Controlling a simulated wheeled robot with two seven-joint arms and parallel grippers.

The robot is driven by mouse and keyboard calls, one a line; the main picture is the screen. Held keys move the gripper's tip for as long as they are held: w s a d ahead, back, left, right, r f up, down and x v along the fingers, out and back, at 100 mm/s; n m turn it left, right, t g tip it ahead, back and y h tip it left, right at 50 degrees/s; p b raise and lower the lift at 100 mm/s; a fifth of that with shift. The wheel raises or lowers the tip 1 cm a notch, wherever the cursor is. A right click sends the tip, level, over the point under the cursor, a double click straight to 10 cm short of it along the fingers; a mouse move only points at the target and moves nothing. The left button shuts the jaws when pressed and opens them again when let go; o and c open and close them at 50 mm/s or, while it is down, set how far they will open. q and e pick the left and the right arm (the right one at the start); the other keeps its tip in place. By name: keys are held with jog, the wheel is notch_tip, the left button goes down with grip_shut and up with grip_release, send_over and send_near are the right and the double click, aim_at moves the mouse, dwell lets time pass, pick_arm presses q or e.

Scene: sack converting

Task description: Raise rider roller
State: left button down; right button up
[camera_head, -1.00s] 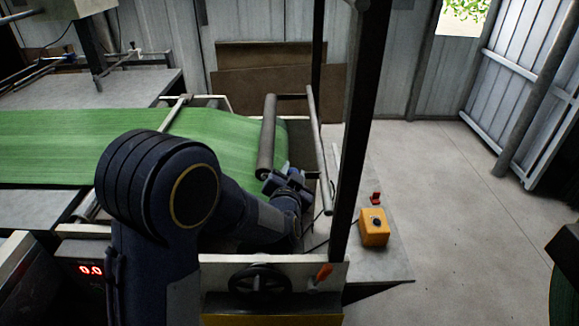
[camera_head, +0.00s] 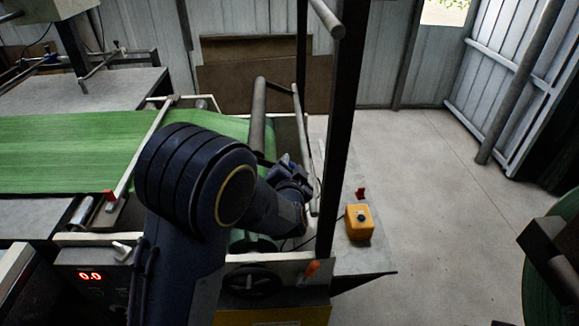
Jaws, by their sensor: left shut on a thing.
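The rider roller (camera_head: 258,112) is a dark grey cylinder in the middle of the head view, lying across the end of the machine by the green web (camera_head: 85,150). My left gripper (camera_head: 280,165) is at the roller's near end and looks shut on it. The exact contact is hidden by the fingers and wrist. My left forearm covers part of the green web and the area below the roller. My right gripper is not in view.
A thin pale bar (camera_head: 304,150) runs just right of my left gripper, and a dark upright post (camera_head: 338,140) stands beyond it. A yellow control box (camera_head: 359,222) sits on the plate at right. A handwheel (camera_head: 252,282) is at the front.

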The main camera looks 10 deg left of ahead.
pick_arm(q)
jog(key=shift+w+d+r, duration=0.1)
jog(key=shift+d+r, duration=0.15)
jog(key=c, duration=1.1)
grip_release()
jog(key=shift+d, duration=0.15)
jog(key=shift+f, duration=0.15)
jog(key=shift+a, duration=0.2)
jog(key=b+v, duration=0.1)
jog(key=v, duration=0.7)
jog(key=shift+c, duration=0.4)
